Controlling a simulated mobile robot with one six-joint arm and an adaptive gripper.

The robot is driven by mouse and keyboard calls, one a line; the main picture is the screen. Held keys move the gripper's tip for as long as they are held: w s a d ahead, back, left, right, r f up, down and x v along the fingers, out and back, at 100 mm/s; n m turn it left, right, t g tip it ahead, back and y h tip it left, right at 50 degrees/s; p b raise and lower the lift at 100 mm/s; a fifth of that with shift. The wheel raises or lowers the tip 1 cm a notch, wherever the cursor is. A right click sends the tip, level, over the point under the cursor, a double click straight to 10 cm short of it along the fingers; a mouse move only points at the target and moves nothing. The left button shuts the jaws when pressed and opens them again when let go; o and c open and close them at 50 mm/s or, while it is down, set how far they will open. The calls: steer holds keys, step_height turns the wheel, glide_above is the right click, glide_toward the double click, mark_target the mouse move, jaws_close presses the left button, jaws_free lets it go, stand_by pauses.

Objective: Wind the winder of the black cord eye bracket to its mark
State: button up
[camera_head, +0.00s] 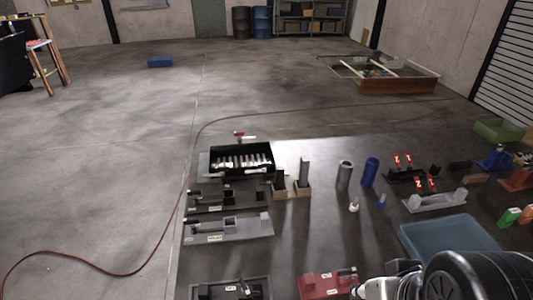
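Several low fixtures stand on the dark table. A black one (205,290) sits at the front left, cut off by the lower picture edge, with a small white label. A dark fixture (205,199) lies farther back on the left. I cannot tell which is the black cord eye bracket, and no winder or mark can be made out at this size. My arm comes in at the lower right. Its silver end part (378,288) is close to a red fixture (318,286). The fingers of my gripper cannot be made out clearly.
A grey fixture (250,230) and a black box of pale pieces (213,160) stand at left. Two cylinders, grey (344,176) and blue (370,172), stand mid-table. A blue tray (410,232) lies right. The table middle is mostly clear.

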steer(key=w+a+n+g, duration=0.1)
steer(key=w+a+n, duration=0.1)
steer(key=w+a, duration=0.25)
steer(key=n+g, duration=0.4)
steer(key=n, duration=0.1)
glide_above(244, 285)
step_height(244, 285, down, 11)
step_height(244, 285, down, 17)
steer(key=b, duration=0.4)
steer(key=shift+f+b, duration=0.1)
steer(key=shift+b, duration=0.25)
steer(key=shift+c, duration=0.5)
jaws_close()
